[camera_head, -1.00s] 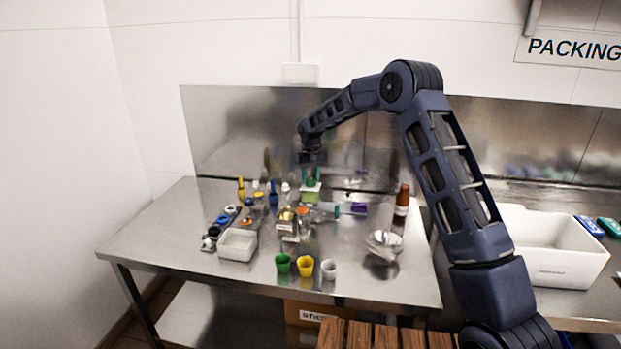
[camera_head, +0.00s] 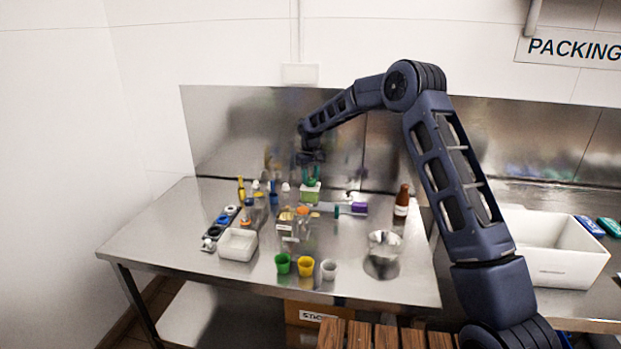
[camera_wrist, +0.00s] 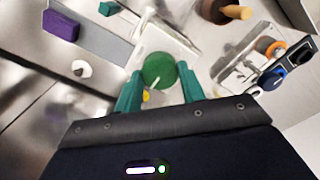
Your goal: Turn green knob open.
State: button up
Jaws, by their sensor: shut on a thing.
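The green knob (camera_wrist: 159,71) is a round disc with a pale line on its face, in the middle of the wrist view. It sits on a white and green block-like base, whose pale part shows in the wrist view (camera_wrist: 165,40) and whose green side shows in the head view (camera_head: 310,196). My gripper (camera_wrist: 160,82) points down at it, its two teal fingers on either side of the knob and shut on it. In the head view my gripper (camera_head: 311,178) stands above the base near the back of the steel table; the knob is hardly visible there.
Several small items crowd left of the base. The table's front left is clear.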

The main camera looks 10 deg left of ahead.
aim_at(311, 180)
jog(key=o, duration=1)
jog(key=shift+c, duration=0.2)
notch_tip(311, 180, up, 11)
